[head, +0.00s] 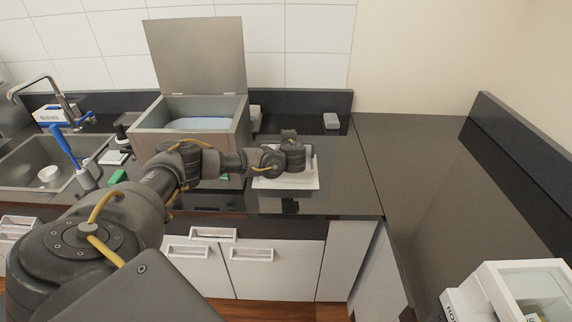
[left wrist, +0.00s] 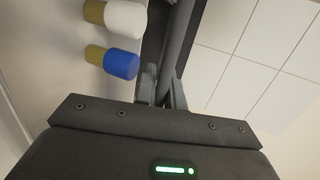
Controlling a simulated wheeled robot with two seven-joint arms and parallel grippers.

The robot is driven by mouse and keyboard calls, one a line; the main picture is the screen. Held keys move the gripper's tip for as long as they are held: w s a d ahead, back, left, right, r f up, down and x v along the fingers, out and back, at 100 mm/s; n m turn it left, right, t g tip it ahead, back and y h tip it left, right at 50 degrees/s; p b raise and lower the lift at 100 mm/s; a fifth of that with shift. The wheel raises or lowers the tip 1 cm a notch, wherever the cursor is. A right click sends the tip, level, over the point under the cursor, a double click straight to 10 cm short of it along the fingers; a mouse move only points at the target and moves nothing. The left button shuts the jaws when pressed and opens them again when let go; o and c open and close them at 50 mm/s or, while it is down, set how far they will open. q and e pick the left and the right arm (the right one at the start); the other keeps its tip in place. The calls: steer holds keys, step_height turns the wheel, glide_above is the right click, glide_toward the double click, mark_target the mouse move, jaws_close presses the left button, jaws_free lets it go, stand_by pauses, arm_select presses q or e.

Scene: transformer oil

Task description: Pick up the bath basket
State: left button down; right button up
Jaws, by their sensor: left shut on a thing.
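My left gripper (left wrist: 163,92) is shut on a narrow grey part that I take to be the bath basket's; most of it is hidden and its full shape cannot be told. In the head view my left wrist covers the fingertips, above and at the back of a white tray (head: 306,180). A bottle with a white cap (left wrist: 126,19) and one with a blue cap (left wrist: 122,64) show beside the fingers in the left wrist view. My right gripper is in neither view.
A grey metal bath (head: 143,130) with its lid (head: 197,55) raised stands left of the tray. A sink (head: 25,170) is at the far left. The counter at right (head: 430,165) is mostly clear, with a white box (head: 525,275) at its front.

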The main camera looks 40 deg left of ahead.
arm_select(q)
steer(key=shift+r, duration=0.15)
stand_by(0.3)
steer(key=s+d+r+p, duration=0.4)
steer(key=s+d+r, duration=0.4)
steer(key=s+r, duration=0.3)
steer(key=shift+d+r, duration=0.25)
steer(key=shift+r, duration=0.65)
